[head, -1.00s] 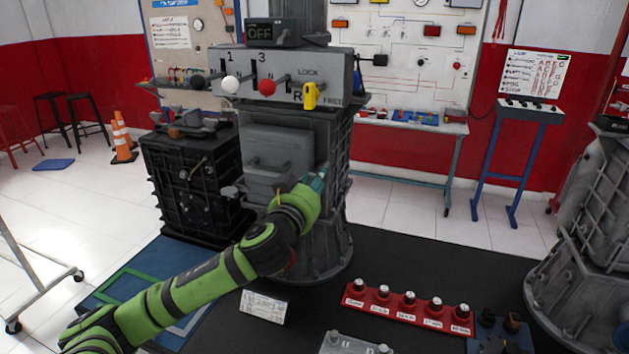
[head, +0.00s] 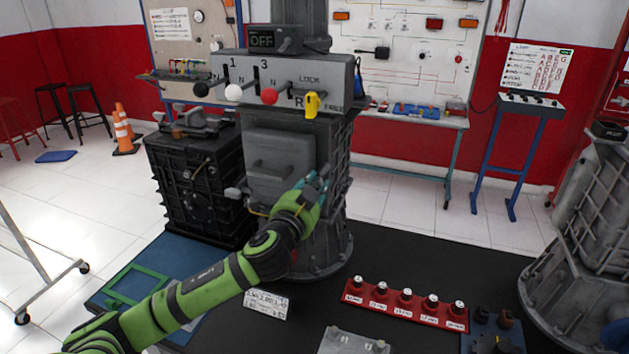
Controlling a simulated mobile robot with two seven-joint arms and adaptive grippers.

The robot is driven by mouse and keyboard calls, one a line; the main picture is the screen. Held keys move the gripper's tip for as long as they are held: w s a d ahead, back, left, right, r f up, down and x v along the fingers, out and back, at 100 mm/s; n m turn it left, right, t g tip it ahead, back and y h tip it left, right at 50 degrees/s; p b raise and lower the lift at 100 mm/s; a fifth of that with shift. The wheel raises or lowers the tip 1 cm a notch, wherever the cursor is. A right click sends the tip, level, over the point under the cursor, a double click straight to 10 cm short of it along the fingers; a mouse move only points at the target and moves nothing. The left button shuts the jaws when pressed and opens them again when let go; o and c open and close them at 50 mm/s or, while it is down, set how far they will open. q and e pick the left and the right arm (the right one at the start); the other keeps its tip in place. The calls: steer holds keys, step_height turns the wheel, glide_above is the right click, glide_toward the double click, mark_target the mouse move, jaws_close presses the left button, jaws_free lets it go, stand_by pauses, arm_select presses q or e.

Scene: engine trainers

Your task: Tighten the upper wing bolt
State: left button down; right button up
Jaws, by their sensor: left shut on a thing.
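A tall grey gearbox housing (head: 338,155) stands on the dark bench, with a square grey cover (head: 280,150) on its front. The cover has a bar handle (head: 272,172). A small grey wing-shaped part (head: 235,193) sticks out at the cover's lower left. My left gripper (head: 321,183) is at the cover's right edge, with its teal fingertips shut on a small part there. My fingers and wrist hide that part, which I take to be the upper wing bolt. My right gripper is out of view.
A lever panel (head: 335,75) with coloured knobs and a yellow lock tag sits above the cover. A black gearbox (head: 195,185) stands close on the left. A red rack of knobs (head: 405,305) lies front right.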

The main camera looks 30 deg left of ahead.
arm_select(q)
steer(key=m+p, duration=0.2)
steer(key=m, duration=0.4)
steer(key=shift+a+p, duration=0.1)
steer(key=shift+p, duration=0.25)
stand_by(0.4)
steer(key=c, duration=1)
jaws_free()
steer(key=shift+c, duration=0.2)
steer(key=shift+s, duration=0.1)
steer(key=v, duration=1.2)
steer(key=shift+a+f, duration=0.1)
